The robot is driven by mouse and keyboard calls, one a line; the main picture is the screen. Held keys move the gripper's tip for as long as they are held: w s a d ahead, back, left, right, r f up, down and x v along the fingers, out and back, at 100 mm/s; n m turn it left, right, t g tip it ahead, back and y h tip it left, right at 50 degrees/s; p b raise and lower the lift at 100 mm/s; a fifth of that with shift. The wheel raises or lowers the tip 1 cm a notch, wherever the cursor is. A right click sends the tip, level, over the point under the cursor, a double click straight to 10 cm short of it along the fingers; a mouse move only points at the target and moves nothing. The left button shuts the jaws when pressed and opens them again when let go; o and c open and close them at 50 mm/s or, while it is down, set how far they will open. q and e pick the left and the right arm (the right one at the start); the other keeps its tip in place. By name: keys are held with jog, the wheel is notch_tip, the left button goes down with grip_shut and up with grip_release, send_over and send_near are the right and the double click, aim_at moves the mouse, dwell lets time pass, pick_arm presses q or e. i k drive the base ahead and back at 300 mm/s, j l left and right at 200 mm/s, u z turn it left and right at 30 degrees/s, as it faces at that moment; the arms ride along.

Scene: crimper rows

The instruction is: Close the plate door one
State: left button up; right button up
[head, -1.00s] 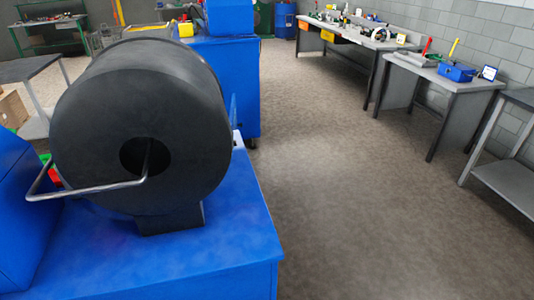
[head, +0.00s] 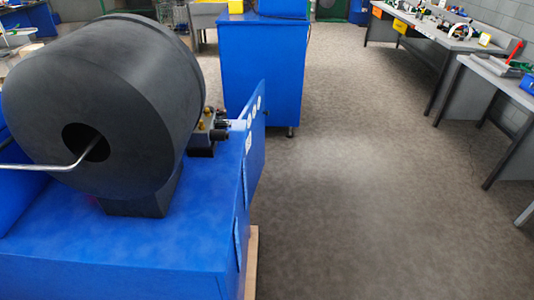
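A blue machine cabinet (head: 120,245) stands at the left in the head view, with a large black drum (head: 110,120) on top. A thin blue panel with several round white marks along its top (head: 255,140) stands upright at the cabinet's far right side. It looks like the plate door, sticking out past the cabinet edge toward the aisle. Its hinge and lower part are hard to make out. Neither of my grippers shows in the view.
A bent metal rod (head: 40,168) comes out of the drum's hole. Dark fittings with brass-coloured parts (head: 208,132) sit behind the drum. Another blue cabinet (head: 262,75) stands beyond. Workbenches (head: 430,35) line the right wall. The grey floor (head: 360,200) between is clear.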

aim_at(255, 112)
jog(key=l+z, duration=0.3)
jog(key=i+l+z, duration=0.15)
jog(key=l+z, duration=0.15)
jog(key=l, duration=0.15)
jog(key=i+l+z, duration=0.15)
jog(key=l+z, duration=0.25)
jog(key=z, duration=10.5)
jog(key=i+l+u, duration=0.1)
jog(key=u, duration=0.25)
jog(key=i+l+u, duration=0.15)
jog(key=u, duration=0.15)
jog(key=i+l+u, duration=0.2)
jog(key=i+l, duration=0.15)
jog(key=l, duration=0.25)
jog(key=i+l+u, duration=0.1)
jog(key=l, duration=0.25)
jog(key=i+l+u, duration=0.1)
jog(key=i+l, duration=0.15)
jog(key=i+l+u, duration=0.1)
jog(key=l, duration=0.35)
jog(key=i+l, duration=0.15)
jog(key=l, duration=0.2)
jog(key=u, duration=0.05)
